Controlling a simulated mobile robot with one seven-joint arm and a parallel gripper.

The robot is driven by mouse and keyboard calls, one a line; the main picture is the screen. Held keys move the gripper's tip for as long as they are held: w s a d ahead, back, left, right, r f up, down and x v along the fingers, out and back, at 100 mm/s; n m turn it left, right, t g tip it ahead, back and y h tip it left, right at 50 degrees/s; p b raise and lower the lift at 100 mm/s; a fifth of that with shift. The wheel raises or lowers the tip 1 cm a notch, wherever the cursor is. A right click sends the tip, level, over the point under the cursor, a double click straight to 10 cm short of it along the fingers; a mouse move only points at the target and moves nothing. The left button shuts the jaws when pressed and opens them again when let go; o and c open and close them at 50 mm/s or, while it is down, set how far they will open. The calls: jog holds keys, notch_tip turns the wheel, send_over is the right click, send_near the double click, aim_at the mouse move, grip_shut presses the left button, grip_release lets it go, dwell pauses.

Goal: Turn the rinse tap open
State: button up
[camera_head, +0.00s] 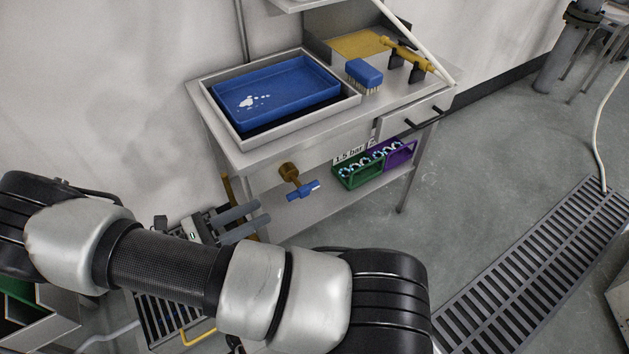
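The rinse tap has a brass body (289,172) on the front of the steel bench and a blue handle (303,190) below it, lying roughly crosswise. My gripper (263,213) is to the left of and a little below the blue handle, its two grey fingers pointing right towards it. The fingers are apart with a gap between them, and nothing shows in the gap. The fingertips do not appear to touch the handle. My arm hides part of the floor and the area below the gripper.
A blue tray (275,93) sits in a sink-like recess on the steel bench (270,141). A blue brush (364,74) and a yellow bar (408,53) lie on top. Green (358,177) and purple (400,154) bins stand below. A floor grate (525,265) is at right; floor between is clear.

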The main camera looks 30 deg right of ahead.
aim_at(315, 182)
jog(key=d+b, duration=0.1)
jog(key=d, duration=0.7)
jog(key=d+b, duration=0.1)
jog(key=d, duration=0.7)
jog(key=shift+w+d, duration=0.2)
jog(key=shift+d, duration=0.2)
grip_shut()
